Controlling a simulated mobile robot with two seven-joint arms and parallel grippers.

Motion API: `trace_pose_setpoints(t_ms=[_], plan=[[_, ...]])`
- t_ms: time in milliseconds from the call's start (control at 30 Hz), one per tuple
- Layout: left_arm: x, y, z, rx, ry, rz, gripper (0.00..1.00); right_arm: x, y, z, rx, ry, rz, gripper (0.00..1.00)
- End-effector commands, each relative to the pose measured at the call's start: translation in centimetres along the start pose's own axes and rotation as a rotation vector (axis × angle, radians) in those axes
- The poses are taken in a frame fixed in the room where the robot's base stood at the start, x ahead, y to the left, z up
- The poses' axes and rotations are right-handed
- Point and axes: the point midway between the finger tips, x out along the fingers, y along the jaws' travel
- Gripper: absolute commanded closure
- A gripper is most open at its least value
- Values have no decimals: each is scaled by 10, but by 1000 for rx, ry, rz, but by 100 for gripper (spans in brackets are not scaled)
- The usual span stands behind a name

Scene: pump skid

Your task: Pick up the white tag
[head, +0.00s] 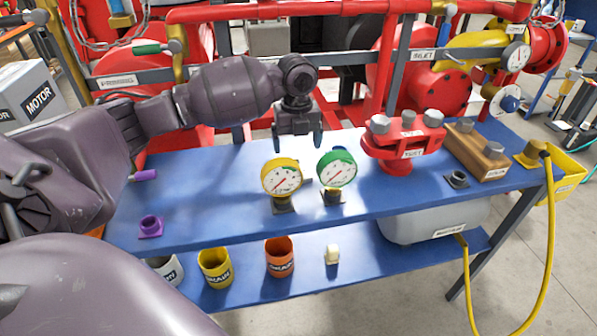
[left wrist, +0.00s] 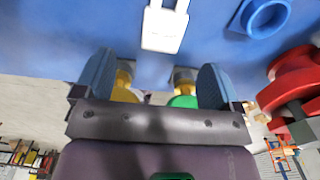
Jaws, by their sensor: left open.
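The white tag (left wrist: 165,28) shows in the left wrist view at the top centre, against the blue table surface, with a slot-like upper end cut off by the frame edge. I cannot make it out clearly in the head view. My left gripper (head: 298,142) points down over the back part of the blue table, behind the yellow and green gauges. In the left wrist view its two fingers (left wrist: 154,82) are spread apart with nothing held between them, and the tag lies beyond their tips. My right gripper is not in view.
The yellow gauge (head: 281,177) and green gauge (head: 337,169) stand in front of the gripper. A red manifold (head: 402,138) and a wooden block (head: 477,150) stand to the right. A purple socket (head: 150,226) sits at left.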

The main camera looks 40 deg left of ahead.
Motion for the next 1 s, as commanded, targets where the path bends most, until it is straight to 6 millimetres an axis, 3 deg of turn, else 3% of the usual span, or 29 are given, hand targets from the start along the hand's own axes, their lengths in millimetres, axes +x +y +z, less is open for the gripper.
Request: trace_pose_setpoints(t_ms=[100,367,667,933,1000], plan=[[21,0,0,-1,4,4,11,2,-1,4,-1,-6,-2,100],[37,-2,0,-1,2,1,11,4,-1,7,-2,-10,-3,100],[76,-4,1,-3,3,3,11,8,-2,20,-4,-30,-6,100],[78,-5,1,-2,-1,-1,11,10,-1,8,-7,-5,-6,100],[78,-5,1,-2,-1,-1,20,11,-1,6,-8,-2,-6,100]])
